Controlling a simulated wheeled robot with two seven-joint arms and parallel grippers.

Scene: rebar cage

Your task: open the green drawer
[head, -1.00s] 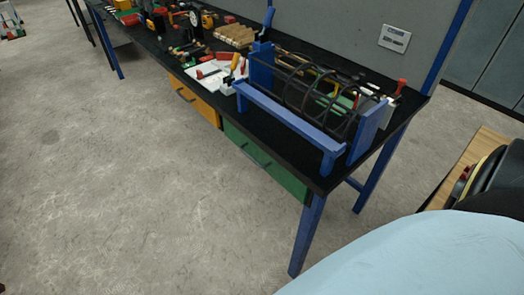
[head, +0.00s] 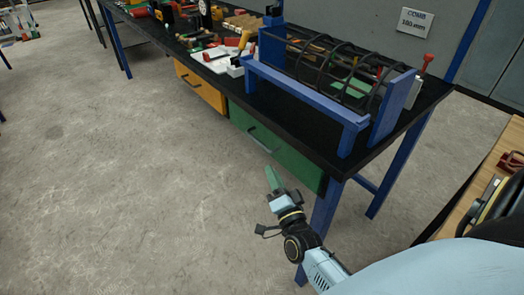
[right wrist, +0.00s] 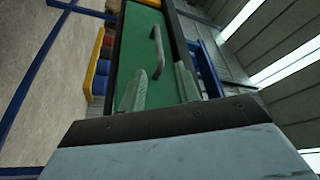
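The green drawer (head: 285,150) is set under the black bench top at its near end, and its front looks flush with the frame, so it appears closed. Its dark bar handle (head: 264,139) is on the front. My right gripper (head: 271,172) is in front of and below the drawer, apart from the handle. In the right wrist view the green drawer front (right wrist: 133,40) fills the upper middle, with the handle (right wrist: 158,52) beyond and between the fingertips. The fingers of my right gripper (right wrist: 160,78) are spread and empty. My left gripper is out of view.
A yellow drawer (head: 201,89) is left of the green one. A blue bench leg (head: 326,208) stands close to my right arm. A rebar cage in a blue frame (head: 308,103) sits on the bench. The floor at left is clear.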

